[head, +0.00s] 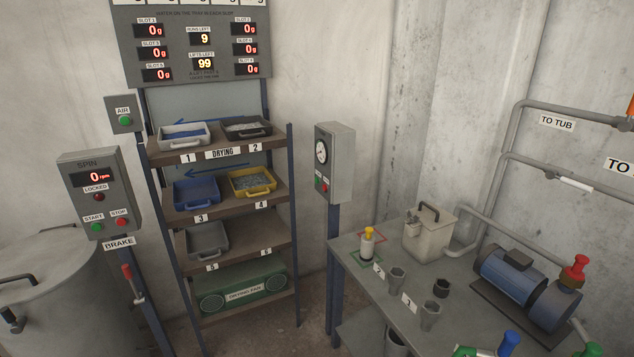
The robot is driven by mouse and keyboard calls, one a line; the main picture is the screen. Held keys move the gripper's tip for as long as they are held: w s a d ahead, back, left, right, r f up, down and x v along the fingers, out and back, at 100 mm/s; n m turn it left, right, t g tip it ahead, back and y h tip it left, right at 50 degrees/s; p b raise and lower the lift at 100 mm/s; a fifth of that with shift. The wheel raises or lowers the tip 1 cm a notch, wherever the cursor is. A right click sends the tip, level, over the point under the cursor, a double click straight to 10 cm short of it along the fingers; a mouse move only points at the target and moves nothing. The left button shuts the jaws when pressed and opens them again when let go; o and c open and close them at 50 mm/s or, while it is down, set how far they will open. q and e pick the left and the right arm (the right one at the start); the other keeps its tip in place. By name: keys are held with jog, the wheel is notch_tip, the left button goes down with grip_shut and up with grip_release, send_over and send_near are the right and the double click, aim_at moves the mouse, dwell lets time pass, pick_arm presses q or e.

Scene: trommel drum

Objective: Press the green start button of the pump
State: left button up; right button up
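A blue motor-like unit, which looks like the pump (507,273), sits on a dark plate on the grey table at the right. A grey box with a round gauge (321,151) stands on a blue post left of the table. On its front are a small green button (318,184) and a red button beside it; their labels are too small to read. I cannot tell for certain which box belongs to the pump. Neither of my grippers shows in the head view.
The SPIN panel (95,160) at the left has its own green START button (97,227). The AIR box (118,115) has another green button. A rack (218,225) holds several trays. Cups, a bottle (368,244) and a lidded container (430,235) stand on the table (352,285).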

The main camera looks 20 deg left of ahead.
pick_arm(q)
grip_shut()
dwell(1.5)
